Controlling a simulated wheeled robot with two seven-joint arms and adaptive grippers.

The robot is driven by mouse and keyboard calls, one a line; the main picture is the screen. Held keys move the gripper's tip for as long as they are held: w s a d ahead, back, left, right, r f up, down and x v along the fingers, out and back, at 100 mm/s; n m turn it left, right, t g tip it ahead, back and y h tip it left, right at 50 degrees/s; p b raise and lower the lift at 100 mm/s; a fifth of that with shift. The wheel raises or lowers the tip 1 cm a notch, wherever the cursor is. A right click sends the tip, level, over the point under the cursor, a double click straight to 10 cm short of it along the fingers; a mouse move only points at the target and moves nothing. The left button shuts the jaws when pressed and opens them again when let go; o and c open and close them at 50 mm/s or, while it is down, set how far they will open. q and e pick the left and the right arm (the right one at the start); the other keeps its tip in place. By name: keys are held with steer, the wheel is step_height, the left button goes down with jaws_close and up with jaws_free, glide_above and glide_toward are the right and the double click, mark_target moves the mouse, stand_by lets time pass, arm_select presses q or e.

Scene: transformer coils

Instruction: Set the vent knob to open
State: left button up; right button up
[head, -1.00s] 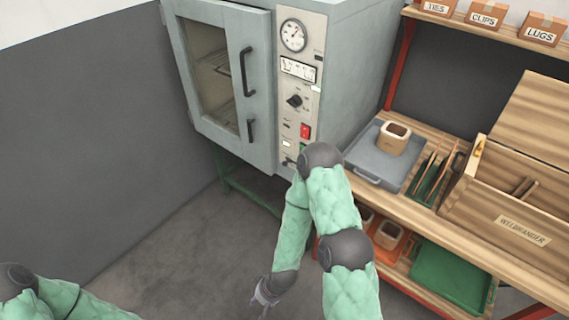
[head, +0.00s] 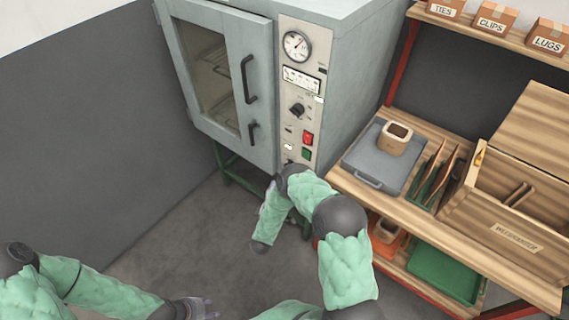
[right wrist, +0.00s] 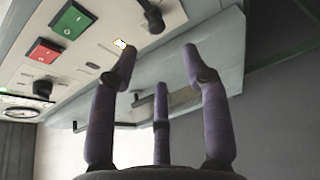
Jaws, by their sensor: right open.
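The oven's control panel (head: 301,60) shows in the head view, with the dark vent knob at its lower end mostly hidden by my right arm. In the right wrist view a black knob with a lever (right wrist: 152,17), which looks like the vent knob, sits at the top, beyond the fingertips. My right gripper (right wrist: 160,60) is open and empty, its purple fingers spread below the panel and apart from the knob. In the head view the right gripper is hidden behind its arm. My left gripper (head: 203,307) is low at the bottom edge, away from the oven; its opening is unclear.
The panel also holds a red switch (right wrist: 44,51), a green button (right wrist: 72,20), a lit lamp (right wrist: 123,44) and another dark knob (right wrist: 42,88). The oven door (head: 222,85) is shut.

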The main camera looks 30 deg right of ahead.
steer(key=b+x, duration=0.1)
steer(key=x, duration=0.9)
steer(key=shift+w+d+r+b, duration=0.2)
steer(key=shift+d+r+b, duration=0.1)
steer(key=shift+b, duration=0.1)
jaws_close()
steer(key=shift+d+f, duration=0.1)
